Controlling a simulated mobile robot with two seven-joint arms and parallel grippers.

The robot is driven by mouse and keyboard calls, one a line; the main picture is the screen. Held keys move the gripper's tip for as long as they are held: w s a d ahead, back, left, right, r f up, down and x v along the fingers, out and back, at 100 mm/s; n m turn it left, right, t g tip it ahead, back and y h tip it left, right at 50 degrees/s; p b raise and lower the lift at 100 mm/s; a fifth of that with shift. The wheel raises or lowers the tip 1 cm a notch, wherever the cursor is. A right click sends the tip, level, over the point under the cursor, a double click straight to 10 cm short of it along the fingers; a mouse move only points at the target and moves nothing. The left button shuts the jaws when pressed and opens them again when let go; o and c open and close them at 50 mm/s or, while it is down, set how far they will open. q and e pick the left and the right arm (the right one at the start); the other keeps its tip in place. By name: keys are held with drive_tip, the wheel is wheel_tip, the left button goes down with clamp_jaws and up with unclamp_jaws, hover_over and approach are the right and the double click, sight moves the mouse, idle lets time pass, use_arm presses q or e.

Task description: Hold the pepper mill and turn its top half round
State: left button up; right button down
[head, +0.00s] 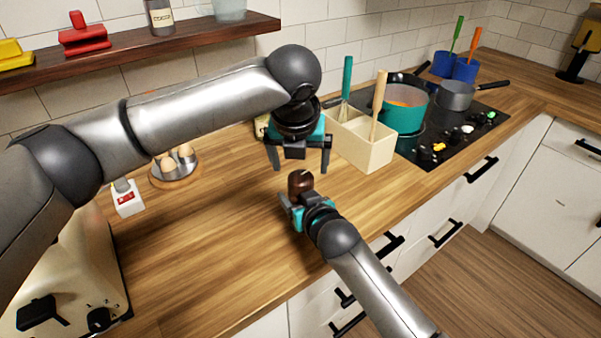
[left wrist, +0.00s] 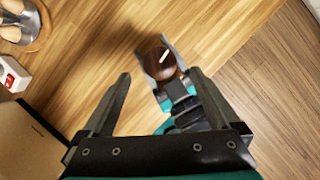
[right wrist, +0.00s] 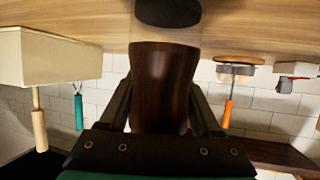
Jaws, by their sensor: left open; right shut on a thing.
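The dark brown pepper mill (head: 299,182) is upright, held by my right gripper (head: 301,203) above the worktop. In the right wrist view the fingers (right wrist: 160,92) flank the mill's body (right wrist: 164,75), and a dark oval shadow lies on the wood past its end. My left gripper (head: 300,170) is open, pointing down over the mill from above. In the left wrist view the mill's round top (left wrist: 157,66), with a pale mark on it, appears between the open left fingers (left wrist: 159,76). No touch between the left fingers and mill is visible.
A cream utensil box (head: 362,143) stands close to the left gripper's right. The hob with a teal pot (head: 404,107) is beyond it. An egg holder (head: 175,170), a small white-and-red box (head: 126,199) and a cream appliance (head: 75,265) are left.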

use_arm(q)
drive_tip(key=v, duration=0.5)
drive_tip(key=shift+s+r, duration=0.1)
drive_tip(key=shift+r, duration=0.25)
use_arm(e)
unclamp_jaws()
drive_tip(key=shift+s, duration=0.15)
